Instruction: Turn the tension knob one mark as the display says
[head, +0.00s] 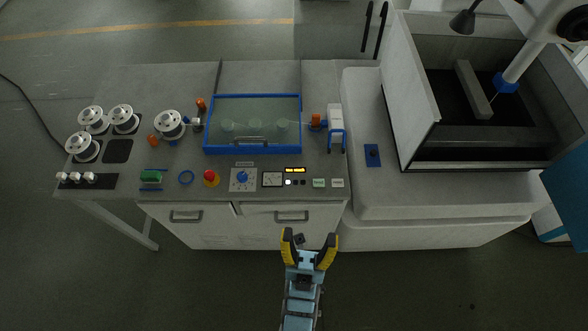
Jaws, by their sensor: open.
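The tension knob (242,177) is a small blue knob on a pale square plate at the front of the grey bench, in the head view. Its pointer mark is too small to read. A small display (295,170) with yellow lit characters sits right of it, above a row of small buttons; its text is not legible. A square dial gauge (272,179) lies between knob and display. My gripper (309,244), with yellow and black fingers, is open and empty in front of the bench's front edge, right of the knob and apart from it.
A red emergency button (211,178) stands close left of the knob. Behind it is a blue-framed clear cover (252,124). White spools (169,124) stand at the left. Drawer handles (291,216) are on the bench front. A deep tank (411,100) stands at the right.

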